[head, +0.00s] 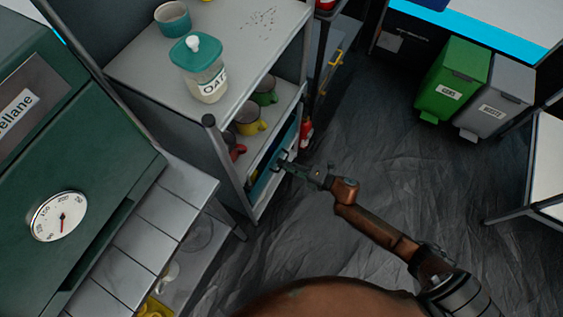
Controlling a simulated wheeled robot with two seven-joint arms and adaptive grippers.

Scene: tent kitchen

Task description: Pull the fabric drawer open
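The fabric drawer appears to be the blue-teal front (263,183) low in the metal shelf unit, below the shelf with the mugs. It sits within the unit's frame, and its middle is partly hidden by my gripper. My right gripper (281,163) is at the front of this drawer, its arm reaching in from the lower right. The fingertips are too small and dark to tell whether they are open, shut or touching the drawer. My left gripper is not in view.
The shelf unit's top (235,45) holds an oats jar (204,75) and a teal cup (173,19). Several mugs (249,119) stand below. A green oven (75,170) is at left. Green (452,78) and grey bins (495,95) stand at upper right. The dark floor (365,165) between is clear.

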